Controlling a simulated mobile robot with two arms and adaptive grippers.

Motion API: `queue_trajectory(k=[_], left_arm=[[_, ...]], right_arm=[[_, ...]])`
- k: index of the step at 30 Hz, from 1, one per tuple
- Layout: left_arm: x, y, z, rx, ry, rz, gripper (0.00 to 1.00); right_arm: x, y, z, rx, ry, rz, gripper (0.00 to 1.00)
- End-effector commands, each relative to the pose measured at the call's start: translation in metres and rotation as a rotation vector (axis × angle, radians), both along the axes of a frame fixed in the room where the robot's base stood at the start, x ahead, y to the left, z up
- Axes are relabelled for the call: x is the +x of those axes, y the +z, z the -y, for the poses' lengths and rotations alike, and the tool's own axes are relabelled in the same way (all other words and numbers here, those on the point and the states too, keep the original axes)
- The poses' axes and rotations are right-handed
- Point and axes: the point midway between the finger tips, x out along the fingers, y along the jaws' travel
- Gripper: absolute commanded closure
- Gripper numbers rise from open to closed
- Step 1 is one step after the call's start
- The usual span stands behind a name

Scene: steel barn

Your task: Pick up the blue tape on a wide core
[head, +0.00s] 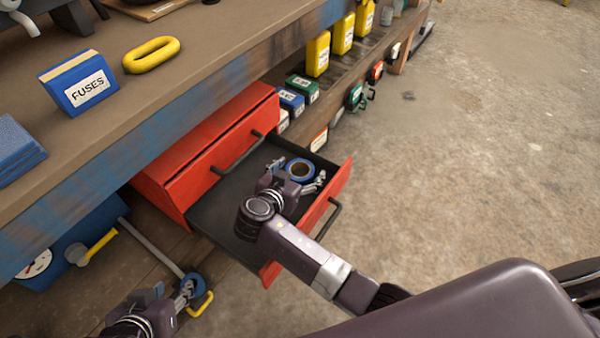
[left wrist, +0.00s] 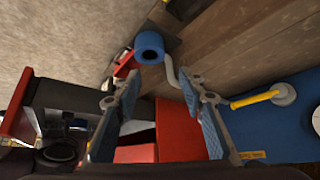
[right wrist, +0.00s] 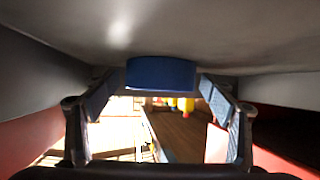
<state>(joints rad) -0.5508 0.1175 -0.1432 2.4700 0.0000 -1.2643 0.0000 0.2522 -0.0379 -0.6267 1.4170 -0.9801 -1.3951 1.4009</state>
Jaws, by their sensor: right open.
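The blue tape (head: 301,170), a ring with a tan core, lies in the open dark drawer (head: 228,185) of the red cabinet (head: 185,168). My right gripper (head: 299,175) reaches into the drawer, open, with one finger on each side of the tape. In the right wrist view the blue tape (right wrist: 160,73) sits between the fingertips with small gaps beside it. My left gripper (head: 186,288) is low at the lower left, near the workbench's lower shelf. In the left wrist view its fingers are apart with nothing held between them.
A blue case with a gauge (head: 38,262) stands on the lower shelf. The bench top (head: 160,85) overhangs the cabinet. Floor (head: 480,150) to the right is clear.

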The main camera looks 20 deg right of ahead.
Motion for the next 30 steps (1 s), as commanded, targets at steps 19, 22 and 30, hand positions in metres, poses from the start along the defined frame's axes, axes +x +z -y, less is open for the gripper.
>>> queue_trajectory(k=[19, 22, 30], left_arm=[[0.0, 0.0, 0.0, 0.0, 0.0, -0.001, 0.62], [0.0, 0.0, 0.0, 0.0, 0.0, -0.001, 0.62], [-0.03, -0.011, -0.01, 0.027, 0.012, -0.127, 0.62]], right_arm=[[0.0, 0.0, -0.001, 0.001, 0.0, 0.001, 0.7], [0.0, 0.001, -0.001, 0.001, 0.0, 0.001, 0.7], [0.0, 0.02, -0.001, 0.003, 0.0, 0.002, 0.7]])
